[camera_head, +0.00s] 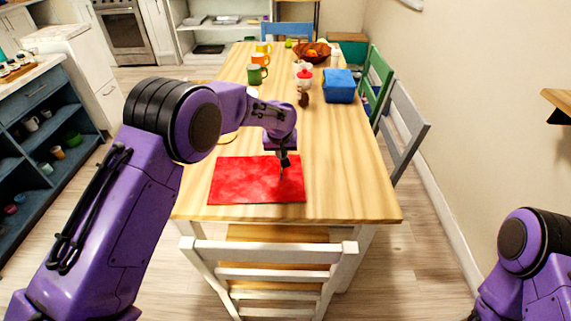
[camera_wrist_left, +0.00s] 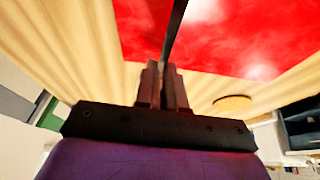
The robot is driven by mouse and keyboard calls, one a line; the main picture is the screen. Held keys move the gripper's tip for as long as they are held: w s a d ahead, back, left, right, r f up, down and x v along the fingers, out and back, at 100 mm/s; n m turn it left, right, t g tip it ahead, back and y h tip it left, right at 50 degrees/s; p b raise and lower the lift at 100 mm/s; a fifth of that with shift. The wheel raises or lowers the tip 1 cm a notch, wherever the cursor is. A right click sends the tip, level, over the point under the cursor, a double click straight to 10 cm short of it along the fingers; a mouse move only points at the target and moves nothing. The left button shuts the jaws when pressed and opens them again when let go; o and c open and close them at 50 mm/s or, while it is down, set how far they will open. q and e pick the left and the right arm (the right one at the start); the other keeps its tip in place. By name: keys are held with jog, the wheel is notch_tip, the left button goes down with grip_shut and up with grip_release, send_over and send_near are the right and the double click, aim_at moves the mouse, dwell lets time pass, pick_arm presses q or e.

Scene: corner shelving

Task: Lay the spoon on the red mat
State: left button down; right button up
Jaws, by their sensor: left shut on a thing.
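The red mat (camera_head: 235,182) lies flat near the front edge of the wooden table; it also fills much of the upper wrist view (camera_wrist_left: 240,35). My left gripper (camera_head: 284,160) is above the mat's right part, pointing down. In the left wrist view, my left gripper (camera_wrist_left: 163,72) is shut on a thin dark shaft, which I take as the handle of the spoon (camera_wrist_left: 174,32). The spoon extends away from the fingers over the mat. Its far end is cut off, and I cannot tell whether it touches the mat. My right gripper is out of view.
Green (camera_head: 256,75) and orange mugs, a blue box (camera_head: 339,86), a red-topped item (camera_head: 304,75) and a brown bowl (camera_head: 311,53) stand toward the table's far end. A white chair (camera_head: 270,252) stands at the front. The table right of the mat is clear.

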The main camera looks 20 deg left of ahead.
aim_at(287, 170)
pick_arm(q)
jog(key=shift+d+f, duration=0.55)
jog(key=shift+f, duration=0.25)
jog(key=shift+s+d+f, duration=0.1)
jog(key=shift+d+f, duration=0.05)
jog(key=shift+f, duration=0.8)
jog(key=shift+d+f, duration=0.15)
jog(key=shift+f, duration=0.8)
jog(key=c, duration=1.2)
grip_release()
jog(key=shift+c, duration=0.2)
jog(key=shift+r, duration=0.3)
jog(key=v, duration=1.1)
jog(key=shift+s+r, duration=0.25)
